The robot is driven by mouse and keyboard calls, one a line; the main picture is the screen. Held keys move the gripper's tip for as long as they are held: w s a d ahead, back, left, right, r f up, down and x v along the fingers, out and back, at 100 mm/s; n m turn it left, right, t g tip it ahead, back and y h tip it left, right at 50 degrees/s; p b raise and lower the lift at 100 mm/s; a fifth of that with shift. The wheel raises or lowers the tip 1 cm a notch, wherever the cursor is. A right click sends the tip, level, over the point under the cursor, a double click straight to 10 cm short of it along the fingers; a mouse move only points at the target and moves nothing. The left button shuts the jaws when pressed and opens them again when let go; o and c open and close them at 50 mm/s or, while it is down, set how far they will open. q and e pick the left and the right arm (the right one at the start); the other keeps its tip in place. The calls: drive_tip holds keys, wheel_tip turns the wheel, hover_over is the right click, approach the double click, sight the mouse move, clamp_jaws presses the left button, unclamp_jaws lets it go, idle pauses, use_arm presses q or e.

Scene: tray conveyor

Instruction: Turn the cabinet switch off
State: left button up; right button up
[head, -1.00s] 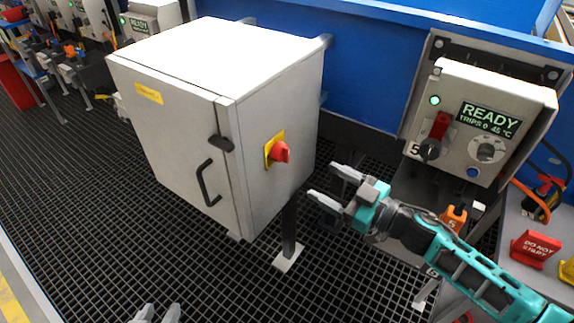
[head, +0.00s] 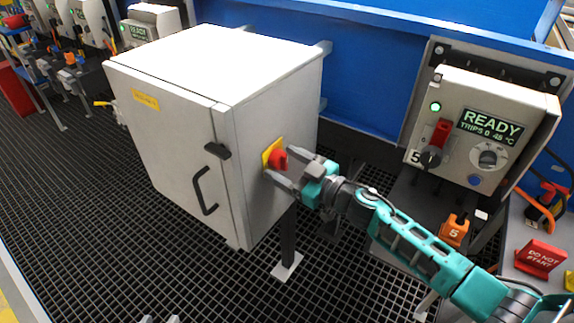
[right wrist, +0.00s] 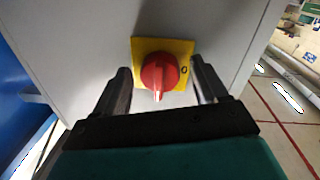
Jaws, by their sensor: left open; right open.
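The grey cabinet (head: 175,140) stands on the grating with its door shut. On its right side is the cabinet switch, a red rotary knob (head: 279,159) on a yellow plate (head: 267,148). The knob (right wrist: 159,72) and plate (right wrist: 180,48) also show in the right wrist view, with the knob's pale pointer toward the gripper and a dark mark at the plate's right. My right gripper (head: 279,168) is open, its fingers on either side of the knob; I cannot tell whether they touch it. My left gripper (head: 160,319) shows only its fingertips at the bottom edge, open and empty.
A control box (head: 490,125) with a READY display and a red lever stands at the right. Below it are an orange tag (head: 454,230) marked 5 and a red DO NOT START sign (head: 539,258). A blue wall (head: 370,85) runs behind the cabinet.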

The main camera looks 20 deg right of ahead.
drive_tip(key=c, duration=1.1)
drive_tip(key=shift+o, duration=0.2)
drive_tip(key=shift+n, duration=0.3)
drive_tip(key=n, duration=0.3)
drive_tip(key=shift+d+n+b, duration=0.1)
drive_tip(key=shift+n+b, duration=0.2)
drive_tip(key=shift+b, duration=0.05)
drive_tip(key=n+b, duration=0.1)
drive_tip(key=n, duration=0.3)
drive_tip(key=shift+w+f+n+y, duration=0.1)
drive_tip(key=shift+n+y, duration=0.2)
drive_tip(key=shift+d+r+n+y+b, duration=0.15)
drive_tip(key=shift+n+b, duration=0.4)
drive_tip(key=shift+n, duration=1.1)
drive_tip(key=shift+a+n+y+b, duration=0.15)
drive_tip(key=shift+n+b, duration=0.45)
drive_tip(key=shift+n, duration=1)
drive_tip(key=shift+d+r+n+y+b, duration=0.15)
drive_tip(key=shift+n+b, duration=0.4)
drive_tip(key=shift+n, duration=1.1)
drive_tip(key=shift+f, duration=0.1)
